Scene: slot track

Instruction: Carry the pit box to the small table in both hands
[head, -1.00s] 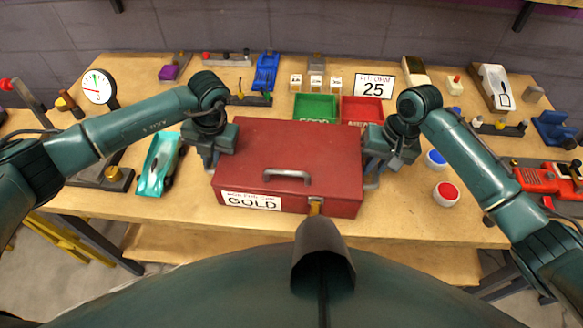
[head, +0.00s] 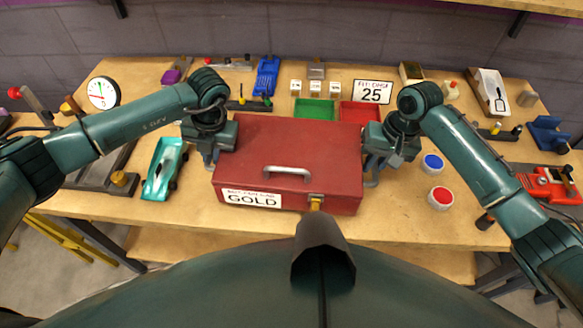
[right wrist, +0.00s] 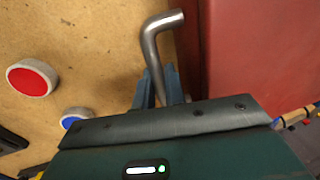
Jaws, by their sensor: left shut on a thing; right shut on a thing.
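The pit box is a red metal toolbox (head: 300,150) with a grey lid handle, a brass latch and a white label reading GOLD. It is level in front of me over the wooden workbench. My left gripper (head: 212,160) is shut at its left side, where its grip is mostly hidden. My right gripper (head: 372,168) is shut on the bent metal side handle at the right. The right wrist view shows this handle (right wrist: 162,38) between the blue fingers (right wrist: 157,88), beside the red box wall (right wrist: 262,50). I cannot make out the small table.
A teal car (head: 163,168) lies left of the box on the workbench (head: 400,225). A blue-topped pot (head: 432,163) and a red-topped pot (head: 440,197) stand at the right. Green (head: 315,109) and red (head: 360,112) trays are behind the box. A grey wall closes the back.

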